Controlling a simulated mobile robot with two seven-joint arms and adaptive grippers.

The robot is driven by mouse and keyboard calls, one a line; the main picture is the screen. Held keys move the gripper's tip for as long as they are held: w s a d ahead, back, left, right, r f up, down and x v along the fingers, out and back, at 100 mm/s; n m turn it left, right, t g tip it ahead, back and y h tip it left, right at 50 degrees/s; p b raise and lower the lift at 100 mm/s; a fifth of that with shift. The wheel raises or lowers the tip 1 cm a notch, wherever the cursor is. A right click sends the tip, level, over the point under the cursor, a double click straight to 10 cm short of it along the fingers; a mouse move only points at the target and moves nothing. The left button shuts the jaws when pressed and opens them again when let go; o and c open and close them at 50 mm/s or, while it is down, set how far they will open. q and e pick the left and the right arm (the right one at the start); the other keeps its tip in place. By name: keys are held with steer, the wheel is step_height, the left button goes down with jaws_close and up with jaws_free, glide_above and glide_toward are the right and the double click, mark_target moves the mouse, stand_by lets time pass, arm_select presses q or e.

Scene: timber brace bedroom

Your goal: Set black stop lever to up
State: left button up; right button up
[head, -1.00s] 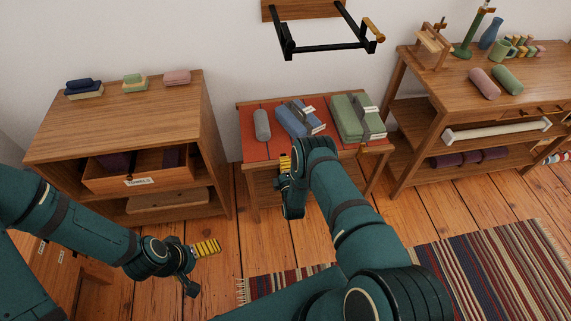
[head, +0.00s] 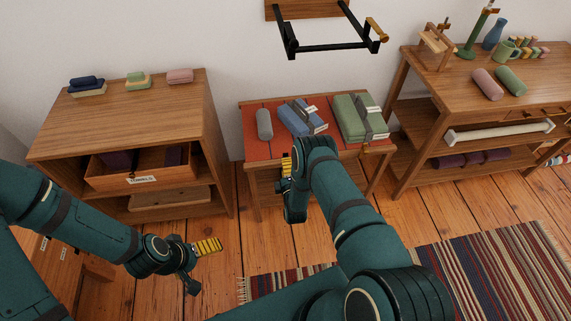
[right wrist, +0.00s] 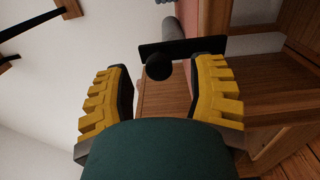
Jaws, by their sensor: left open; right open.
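In the right wrist view a black flat bar with a round black knob (right wrist: 158,66), which looks like the black stop lever, lies just beyond my right fingertips. The knob shows in the gap between the fingers, apart from them. I cannot tell its up or down setting. My right gripper (right wrist: 160,92) is open and empty. In the head view my right gripper (head: 287,166) is at the left front of the red-topped bench (head: 257,150), and the lever is not discernible there. My left gripper (head: 206,247) is open and empty over the floor.
A grey roll (head: 264,124), a blue bundle (head: 302,117) and a green bundle (head: 358,118) lie on the bench. A black wall rack (head: 328,46) hangs above. A wooden cabinet (head: 135,115) stands left, a wooden table (head: 455,85) right. A striped rug (head: 470,270) covers the floor.

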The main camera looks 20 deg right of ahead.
steer(key=v, duration=1)
steer(key=shift+s, duration=0.2)
steer(key=shift+a, duration=0.15)
steer(key=s+a+r+m+g+y, duration=0.7)
steer(key=s+a+r+m+g, duration=0.6)
steer(key=s+m+g, duration=0.3)
steer(key=shift+s+r+m+y, duration=0.4)
steer(key=shift+s+m, duration=0.05)
steer(key=shift+m, duration=0.05)
steer(key=shift+a, duration=0.1)
stand_by(1.0)
